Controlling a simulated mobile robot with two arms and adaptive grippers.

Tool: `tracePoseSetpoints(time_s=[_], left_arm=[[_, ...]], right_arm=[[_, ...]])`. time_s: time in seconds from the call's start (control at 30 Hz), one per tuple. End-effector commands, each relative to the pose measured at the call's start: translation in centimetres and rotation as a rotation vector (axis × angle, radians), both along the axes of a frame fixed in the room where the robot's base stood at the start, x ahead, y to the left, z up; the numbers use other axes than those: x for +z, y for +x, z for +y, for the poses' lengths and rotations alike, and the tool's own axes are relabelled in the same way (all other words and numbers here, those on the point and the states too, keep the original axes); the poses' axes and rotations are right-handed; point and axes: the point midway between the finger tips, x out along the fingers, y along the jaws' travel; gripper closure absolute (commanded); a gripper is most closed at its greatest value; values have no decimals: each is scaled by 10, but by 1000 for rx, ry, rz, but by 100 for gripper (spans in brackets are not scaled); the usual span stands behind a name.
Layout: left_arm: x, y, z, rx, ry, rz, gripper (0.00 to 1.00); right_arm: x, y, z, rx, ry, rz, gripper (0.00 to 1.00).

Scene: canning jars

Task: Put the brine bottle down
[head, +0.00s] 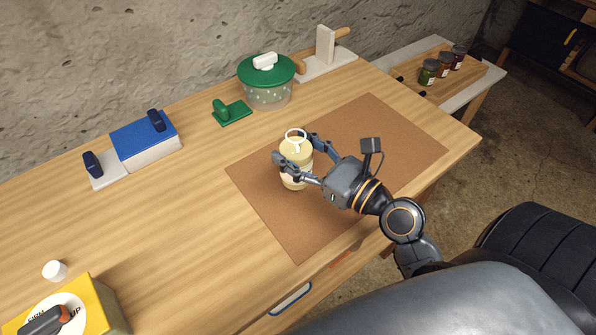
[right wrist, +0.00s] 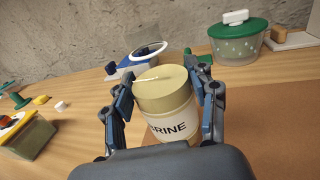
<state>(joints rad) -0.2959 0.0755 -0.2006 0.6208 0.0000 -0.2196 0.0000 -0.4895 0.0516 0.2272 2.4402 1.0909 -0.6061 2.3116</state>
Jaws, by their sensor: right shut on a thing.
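The brine bottle (head: 295,178) is a cream bottle with a pale lid and a white ring handle on top. In the head view it is upright over the left part of the brown mat (head: 375,130). I cannot tell whether its base touches the mat. My right gripper (head: 294,150) is shut on it, one finger on each side. In the right wrist view the bottle (right wrist: 168,105) sits between both fingers (right wrist: 165,98), with its label partly readable as "BRINE". My left gripper is not in view.
A green-lidded tub (head: 267,85) stands behind the mat, near a small green tool (head: 231,112). A blue-topped container (head: 145,140) is at left. A yellow box (head: 100,305) and a white cap (head: 55,270) are front left. The mat's right side is clear.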

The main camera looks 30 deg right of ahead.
Motion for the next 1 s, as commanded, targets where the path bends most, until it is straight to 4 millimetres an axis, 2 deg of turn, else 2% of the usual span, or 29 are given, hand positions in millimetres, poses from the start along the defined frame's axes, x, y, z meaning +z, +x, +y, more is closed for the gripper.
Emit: tracePoseSetpoints(time_s=[0.1, 0.37, 0.5, 0.57, 0.97, 1.0], left_arm=[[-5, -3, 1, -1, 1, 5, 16], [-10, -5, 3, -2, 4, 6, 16], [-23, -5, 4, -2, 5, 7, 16], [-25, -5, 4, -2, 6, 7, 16], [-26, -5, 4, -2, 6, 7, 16], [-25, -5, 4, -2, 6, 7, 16]], right_arm=[[-14, 11, -6, 0, 0, -1, 84], [-29, 21, -13, 1, -1, -1, 84], [-54, 22, -13, 1, 0, 3, 84], [-60, 22, -13, 0, -1, 2, 84], [-63, 22, -13, 0, 1, 0, 84], [-63, 22, -13, 0, 0, 1, 34]])
